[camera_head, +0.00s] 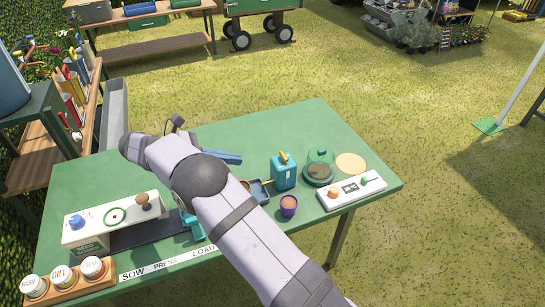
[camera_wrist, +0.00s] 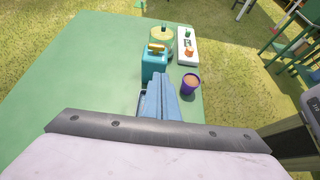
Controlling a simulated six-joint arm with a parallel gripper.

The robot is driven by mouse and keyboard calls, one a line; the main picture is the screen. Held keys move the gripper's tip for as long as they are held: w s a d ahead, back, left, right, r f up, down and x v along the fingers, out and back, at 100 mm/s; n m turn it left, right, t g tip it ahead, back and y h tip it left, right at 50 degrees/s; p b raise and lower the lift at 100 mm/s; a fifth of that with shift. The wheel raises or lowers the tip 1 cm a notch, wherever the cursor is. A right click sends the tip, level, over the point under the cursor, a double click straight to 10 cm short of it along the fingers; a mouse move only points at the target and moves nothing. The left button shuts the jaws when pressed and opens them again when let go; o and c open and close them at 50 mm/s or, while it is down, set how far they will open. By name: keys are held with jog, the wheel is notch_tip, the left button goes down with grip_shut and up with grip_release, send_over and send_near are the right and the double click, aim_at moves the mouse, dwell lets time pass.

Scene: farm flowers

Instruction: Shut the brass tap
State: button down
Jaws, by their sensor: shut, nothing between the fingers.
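The brass tap (camera_head: 284,157) appears as a small yellow-brass piece on top of a teal box-shaped tank (camera_head: 284,176). In the wrist view the brass piece (camera_wrist: 156,47) sits on the tank (camera_wrist: 153,66) just beyond my fingers. Its exact handle position is too small to tell. My gripper (camera_head: 238,158) is shut and empty, its blue fingers pointing right toward the tank, with a gap in the head view. In the wrist view my gripper (camera_wrist: 161,78) appears just in front of the tank's near side.
A purple cup (camera_head: 289,206) stands by the tank, partly beside my arm. A green-rimmed round dish (camera_head: 318,172), a tan disc (camera_head: 351,163) and a white control panel (camera_head: 351,189) lie to the right. A white seed box (camera_head: 90,222) stands left on the green table (camera_head: 290,120).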

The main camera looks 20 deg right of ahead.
dwell(0.4)
jog(key=p, duration=0.4)
send_near(283, 161)
jog(key=x, duration=0.4)
jog(key=shift+x, duration=0.9)
jog(key=shift+s+r, duration=0.1)
jog(key=shift+r, duration=0.05)
